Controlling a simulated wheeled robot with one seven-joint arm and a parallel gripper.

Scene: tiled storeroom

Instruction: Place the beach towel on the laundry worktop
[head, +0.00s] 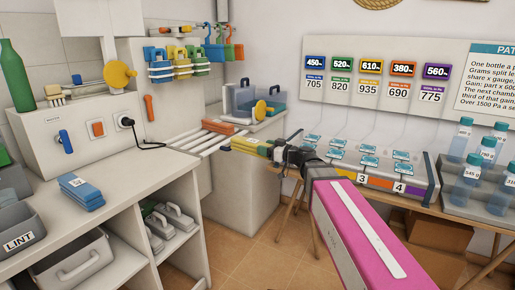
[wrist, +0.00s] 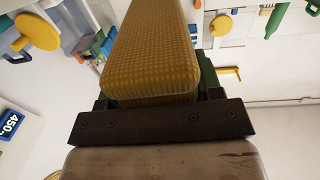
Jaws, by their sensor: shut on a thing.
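My gripper (head: 275,150) is at the centre of the head view, at the end of my pink arm. It is shut on a yellow, waffle-textured folded thing, which looks like the beach towel (head: 248,146). The towel also shows large in the wrist view (wrist: 150,55), sticking out beyond the dark gripper bar. It is held in the air, apart from the pale laundry worktop (head: 130,172) at the left. A blue folded cloth with a label (head: 80,190) lies on that worktop. The gripper's fingertips are partly hidden by the towel.
A grey LINT bin (head: 22,238) stands at the worktop's left front. A raised panel with a plug and switches (head: 80,135) backs the worktop. White rails (head: 205,137) lie beyond it, near the towel. A bench with bottles (head: 468,172) is at the right. Bare worktop shows right of the blue cloth.

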